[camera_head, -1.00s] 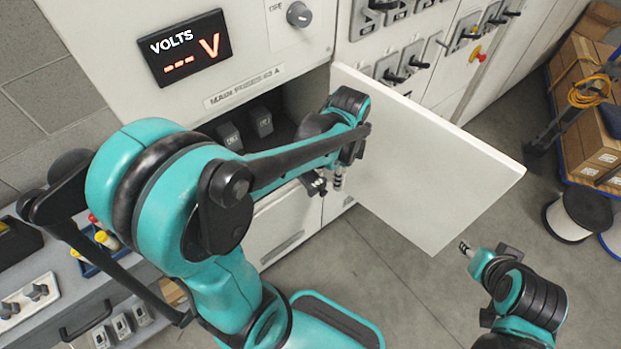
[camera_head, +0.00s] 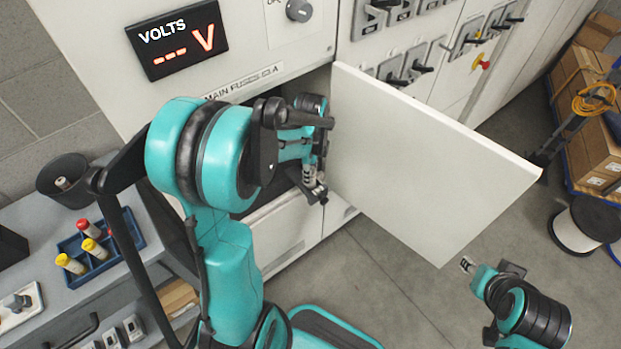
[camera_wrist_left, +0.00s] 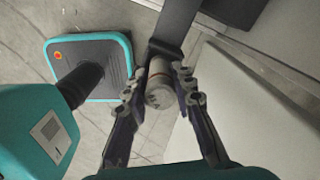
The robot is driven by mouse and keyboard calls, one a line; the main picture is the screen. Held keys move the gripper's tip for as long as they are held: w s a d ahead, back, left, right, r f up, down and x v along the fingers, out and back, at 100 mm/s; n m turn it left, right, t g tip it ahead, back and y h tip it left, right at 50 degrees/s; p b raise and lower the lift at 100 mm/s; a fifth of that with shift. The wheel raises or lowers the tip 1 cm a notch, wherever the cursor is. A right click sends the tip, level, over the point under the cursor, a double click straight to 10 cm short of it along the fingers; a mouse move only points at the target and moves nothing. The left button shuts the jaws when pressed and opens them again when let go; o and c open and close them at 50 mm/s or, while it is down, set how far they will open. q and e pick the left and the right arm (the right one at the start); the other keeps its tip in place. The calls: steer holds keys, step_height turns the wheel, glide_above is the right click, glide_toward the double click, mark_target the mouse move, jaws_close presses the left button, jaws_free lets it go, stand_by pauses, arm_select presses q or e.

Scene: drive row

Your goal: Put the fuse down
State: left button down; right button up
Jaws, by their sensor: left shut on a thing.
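My left gripper (camera_head: 314,190) is in front of the cabinet, beside the inner side of its open white door (camera_head: 425,160). In the left wrist view, the left gripper's fingers (camera_wrist_left: 160,88) are shut on a pale grey cylindrical fuse (camera_wrist_left: 159,86), gripped across its sides with its rounded end toward the camera. In the head view the fuse is mostly hidden by the gripper and cannot be told clearly. My right gripper (camera_head: 468,265) is at the lower right, over the floor; its jaws are too small to read.
A blue tray (camera_head: 125,250) with red- and yellow-capped fuses sits on the grey bench (camera_head: 60,297) at left. A black round bin (camera_head: 62,172) stands behind it with something pale inside. The open door blocks the right side. Boxes and a cable spool (camera_head: 575,228) stand far right.

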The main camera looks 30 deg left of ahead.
arm_select(q)
steer(key=shift+f, duration=0.85)
steer(key=c, duration=1.3)
jaws_free()
steer(key=shift+f, duration=0.15)
